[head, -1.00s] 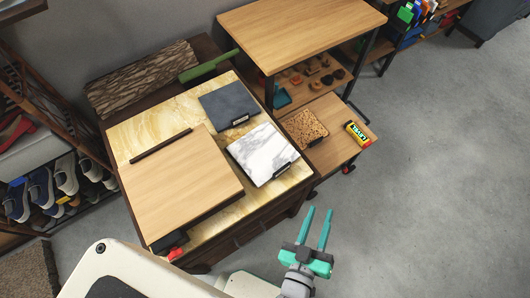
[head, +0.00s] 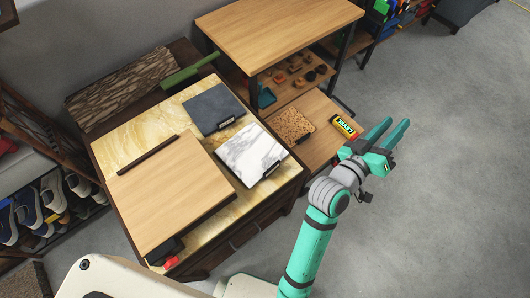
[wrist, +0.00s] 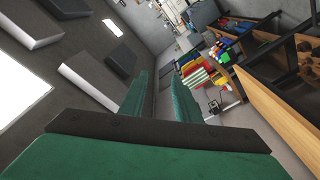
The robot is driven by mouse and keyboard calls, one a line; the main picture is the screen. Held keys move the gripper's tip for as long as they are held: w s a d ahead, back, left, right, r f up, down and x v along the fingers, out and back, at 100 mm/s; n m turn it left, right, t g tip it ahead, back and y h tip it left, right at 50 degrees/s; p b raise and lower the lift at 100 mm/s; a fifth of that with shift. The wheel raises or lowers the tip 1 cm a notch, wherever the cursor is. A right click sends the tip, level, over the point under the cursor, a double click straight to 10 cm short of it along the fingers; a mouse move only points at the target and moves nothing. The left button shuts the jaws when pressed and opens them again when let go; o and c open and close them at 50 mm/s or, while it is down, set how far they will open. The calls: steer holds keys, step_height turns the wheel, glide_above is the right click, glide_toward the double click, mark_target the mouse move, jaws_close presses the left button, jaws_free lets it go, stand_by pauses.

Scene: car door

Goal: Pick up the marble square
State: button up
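The marble square (head: 248,150) is a white slab with grey veins and a small black clip-like part on its right edge. It lies flat on the yellow stone-topped cabinet (head: 118,148) in the head view. My gripper (head: 383,132) is to the right of the marble square, over the floor beside the low wooden shelf, well apart from it. Its two teal fingers are parted with nothing between them. The wrist view also shows my gripper (wrist: 160,95) empty, facing the room, with the marble square out of sight.
A dark slate square (head: 212,108) lies behind the marble one, and a large wooden board (head: 170,190) lies to its left. A cork square (head: 290,124) and a yellow level (head: 343,127) lie on the low shelf. A wooden table (head: 285,35) stands at the back. Open floor is at right.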

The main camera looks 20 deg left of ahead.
step_height(320, 180, up, 3)
steer(key=w+d+m+g+h, duration=0.2)
steer(key=m, duration=0.1)
steer(key=m+g+y, duration=0.5)
steer(key=g+y, duration=0.6)
steer(key=g, duration=0.3)
glide_above(272, 167)
step_height(272, 167, down, 16)
steer(key=shift+g, duration=0.3)
steer(key=shift+f, duration=5.55)
jaws_close()
